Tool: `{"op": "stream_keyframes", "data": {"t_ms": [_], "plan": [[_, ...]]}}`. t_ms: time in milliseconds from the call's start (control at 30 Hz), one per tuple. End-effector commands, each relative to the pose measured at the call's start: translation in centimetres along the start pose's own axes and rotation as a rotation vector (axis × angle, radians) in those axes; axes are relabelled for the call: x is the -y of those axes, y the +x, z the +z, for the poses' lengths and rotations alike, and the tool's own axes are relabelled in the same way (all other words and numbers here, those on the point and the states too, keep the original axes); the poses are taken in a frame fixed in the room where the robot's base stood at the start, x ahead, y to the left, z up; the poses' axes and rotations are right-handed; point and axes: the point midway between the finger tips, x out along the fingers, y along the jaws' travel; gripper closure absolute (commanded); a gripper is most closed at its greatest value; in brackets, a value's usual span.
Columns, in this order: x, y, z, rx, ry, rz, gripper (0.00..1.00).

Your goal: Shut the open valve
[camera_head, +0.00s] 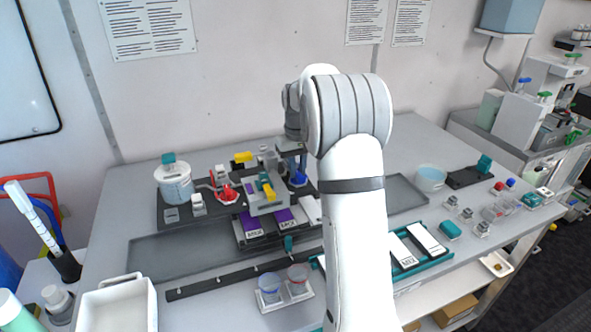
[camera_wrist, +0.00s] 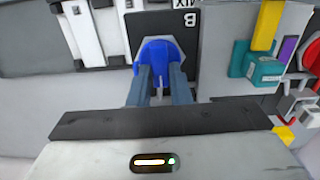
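My gripper (camera_wrist: 160,75) points down with its two fingers apart, a gap showing between them. A blue knob (camera_wrist: 160,58) lies at the fingertips, in front of a dark plate marked B; I cannot tell whether the fingers touch it. In the head view the blue knob (camera_head: 299,179) is at the right end of the proportioner (camera_head: 262,203), just under my gripper (camera_head: 293,163). A red knob (camera_head: 228,193) is at the left. One yellow lever (camera_head: 243,157) is at the back and another yellow lever (camera_head: 266,186) is on the front block.
A white container with a teal cap (camera_head: 174,182) stands left of the proportioner. An empty grey tray (camera_head: 165,258) lies in front left. A teal tray (camera_head: 437,256) with white pieces is at the right.

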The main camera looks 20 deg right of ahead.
Motion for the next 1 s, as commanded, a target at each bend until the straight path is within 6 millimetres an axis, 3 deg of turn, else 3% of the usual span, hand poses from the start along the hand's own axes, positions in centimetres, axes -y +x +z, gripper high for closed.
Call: {"op": "stream_keyframes", "data": {"t_ms": [233, 533, 1000], "plan": [[0.0, 0.0, 0.1, 0.004, 0.001, -0.001, 0.63], [0.1, -0.3, 0.1, 0.006, 0.001, -0.001, 0.63], [0.0, -7.0, 0.0, 0.004, 0.001, -0.001, 0.63]]}}
